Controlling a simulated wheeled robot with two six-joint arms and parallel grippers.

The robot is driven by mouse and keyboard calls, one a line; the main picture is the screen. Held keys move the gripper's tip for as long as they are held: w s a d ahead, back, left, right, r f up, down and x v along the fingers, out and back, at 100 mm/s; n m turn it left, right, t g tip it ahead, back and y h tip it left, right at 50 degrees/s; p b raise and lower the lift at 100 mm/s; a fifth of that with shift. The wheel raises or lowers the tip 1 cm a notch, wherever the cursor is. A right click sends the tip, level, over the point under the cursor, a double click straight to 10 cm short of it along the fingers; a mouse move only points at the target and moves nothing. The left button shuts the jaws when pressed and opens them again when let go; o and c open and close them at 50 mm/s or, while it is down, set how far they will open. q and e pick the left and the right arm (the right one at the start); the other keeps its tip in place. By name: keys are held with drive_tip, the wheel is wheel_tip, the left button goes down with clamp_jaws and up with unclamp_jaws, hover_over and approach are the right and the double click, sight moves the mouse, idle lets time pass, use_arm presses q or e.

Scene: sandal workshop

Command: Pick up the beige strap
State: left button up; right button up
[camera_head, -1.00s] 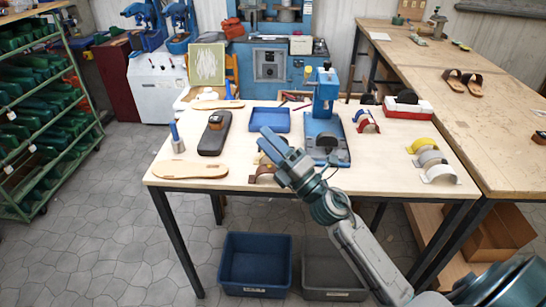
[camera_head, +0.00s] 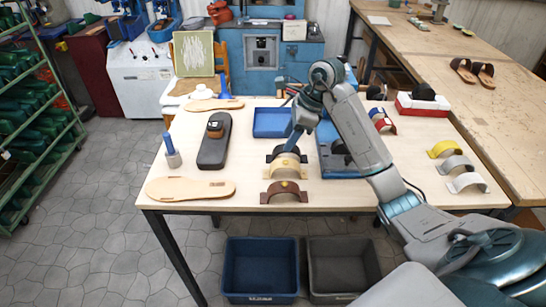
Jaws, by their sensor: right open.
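The beige strap (camera_head: 285,168) is an arched band standing on the workbench (camera_head: 245,198), in a column between a brown strap (camera_head: 284,190) in front and a black strap (camera_head: 286,153) behind. My right gripper (camera_head: 292,148) points down just above and behind the beige strap, near the black strap. It is open and holds nothing that I can see. Whether its fingertips touch a strap is unclear. My left gripper is out of view.
A blue press base (camera_head: 328,162) stands right of the straps, partly behind my right arm. A blue tray (camera_head: 271,122) lies behind them. Coloured straps (camera_head: 446,149) stand right.

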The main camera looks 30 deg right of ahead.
sight(284, 161)
drive_tip(key=shift+s+f+b, duration=0.35)
drive_tip(key=shift+f+b, duration=0.15)
drive_tip(key=shift+b, duration=0.1)
drive_tip(key=b+x, duration=0.1)
drive_tip(key=x, duration=0.2)
drive_tip(key=shift+s+a+f+b, duration=0.15)
drive_tip(key=shift+s+a+b, duration=0.05)
drive_tip(key=shift+s+b, duration=0.2)
drive_tip(key=p+x, duration=0.2)
drive_tip(key=x, duration=0.1)
drive_tip(key=d+x, duration=0.1)
drive_tip(key=shift+s+a+f+p, duration=0.1)
drive_tip(key=shift+a+f+p, duration=0.05)
drive_tip(key=shift+f+p, duration=0.3)
drive_tip(key=shift+a+f, duration=0.1)
drive_tip(key=shift+f, duration=0.45)
drive_tip(key=c, duration=0.7)
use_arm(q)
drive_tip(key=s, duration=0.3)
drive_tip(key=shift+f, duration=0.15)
use_arm(e)
drive_tip(key=shift+c, duration=0.5)
